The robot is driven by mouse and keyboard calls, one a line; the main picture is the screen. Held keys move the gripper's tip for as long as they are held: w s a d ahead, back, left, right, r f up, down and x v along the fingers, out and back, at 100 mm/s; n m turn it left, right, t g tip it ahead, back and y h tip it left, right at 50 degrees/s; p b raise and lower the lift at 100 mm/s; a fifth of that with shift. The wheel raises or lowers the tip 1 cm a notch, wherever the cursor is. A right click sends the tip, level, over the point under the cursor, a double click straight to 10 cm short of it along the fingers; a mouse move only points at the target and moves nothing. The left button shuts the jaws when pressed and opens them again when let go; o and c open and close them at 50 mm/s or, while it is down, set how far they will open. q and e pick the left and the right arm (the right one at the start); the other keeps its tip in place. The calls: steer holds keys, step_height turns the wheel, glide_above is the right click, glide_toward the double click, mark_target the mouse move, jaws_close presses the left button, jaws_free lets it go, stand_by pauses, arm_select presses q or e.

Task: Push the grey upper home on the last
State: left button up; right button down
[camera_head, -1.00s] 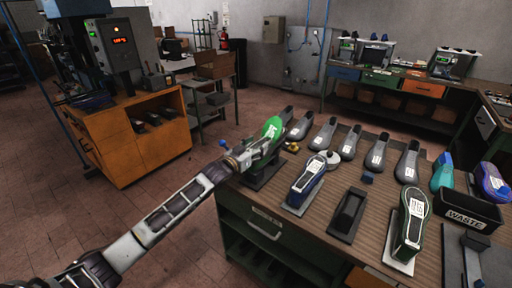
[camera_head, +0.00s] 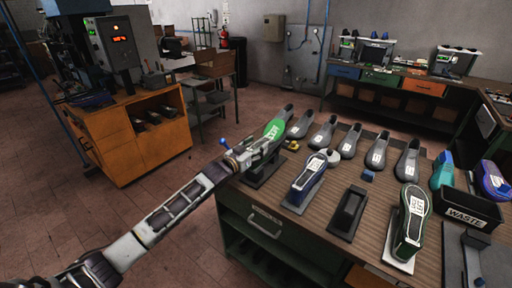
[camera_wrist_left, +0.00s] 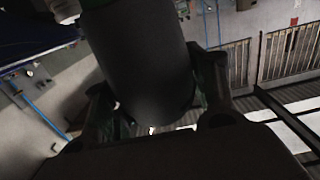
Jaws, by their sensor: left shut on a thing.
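My left gripper (camera_head: 245,158) is at the left front corner of the bench, over a dark stand (camera_head: 265,172). It is shut on a dark grey rounded piece, which appears to be the grey upper (camera_wrist_left: 150,60), seen between the two fingers in the left wrist view. A green sole-shaped face (camera_head: 274,129) with a white label shows just beyond the gripper, tilted upward. The gripper hides much of the piece, so how far the upper sits on the last cannot be told. My right gripper is not in view.
Several grey shoe forms (camera_head: 325,133) stand in a row along the back of the bench. A blue-edged form (camera_head: 307,180), an empty dark stand (camera_head: 347,212) and a green-edged form (camera_head: 411,220) are in front. A waste bin (camera_head: 468,212) is at right. An orange cabinet (camera_head: 135,140) stands left.

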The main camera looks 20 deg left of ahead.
arm_select(q)
steer(key=shift+s+f, duration=0.1)
steer(key=shift+f, duration=0.3)
stand_by(1.1)
steer(key=o, duration=1.2)
steer(key=shift+o, duration=0.2)
steer(key=shift+s, duration=0.1)
steer(key=v, duration=1.1)
steer(key=shift+s+a, duration=0.2)
steer(key=shift+s, duration=0.1)
steer(key=shift+r, duration=0.15)
steer(key=shift+m, duration=0.4)
